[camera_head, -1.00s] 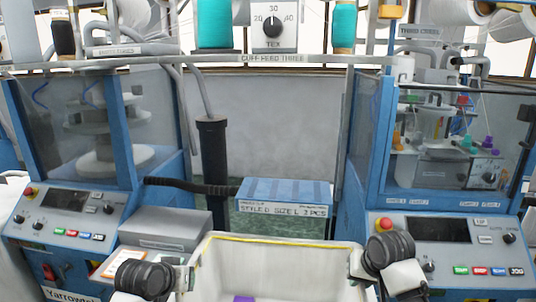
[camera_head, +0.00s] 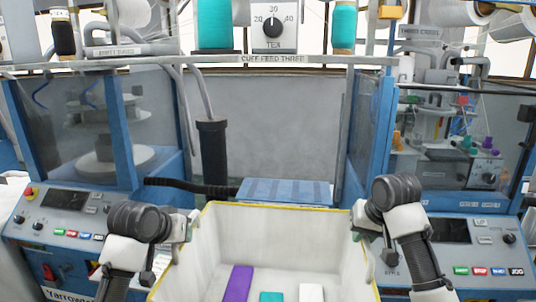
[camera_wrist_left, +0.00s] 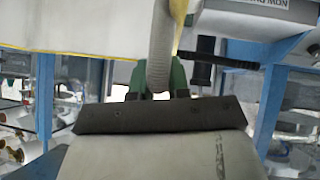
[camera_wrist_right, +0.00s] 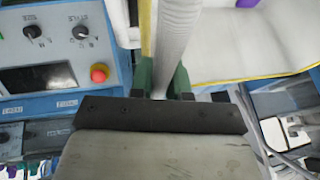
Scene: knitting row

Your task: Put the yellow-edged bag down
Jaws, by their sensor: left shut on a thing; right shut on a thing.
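The yellow-edged bag (camera_head: 215,245) is a white open-topped container with a yellow rim, in the low middle of the head view. Inside it lie a purple piece (camera_head: 238,283), a teal piece (camera_head: 271,297) and a white piece (camera_head: 311,292). My left gripper (camera_head: 188,226) is at its left side and my right gripper (camera_head: 362,222) at its right side. In the left wrist view the green fingers (camera_wrist_left: 157,80) are shut on a pale handle (camera_wrist_left: 160,45). In the right wrist view the green fingers (camera_wrist_right: 162,78) are shut on another pale handle (camera_wrist_right: 177,35). The bag's underside is hidden.
A blue-topped box (camera_head: 285,190) stands just behind the bag. Blue knitting machines with control panels stand left (camera_head: 62,215) and right (camera_head: 470,230). A black post (camera_head: 212,155) with a dark hose (camera_head: 185,186) rises behind.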

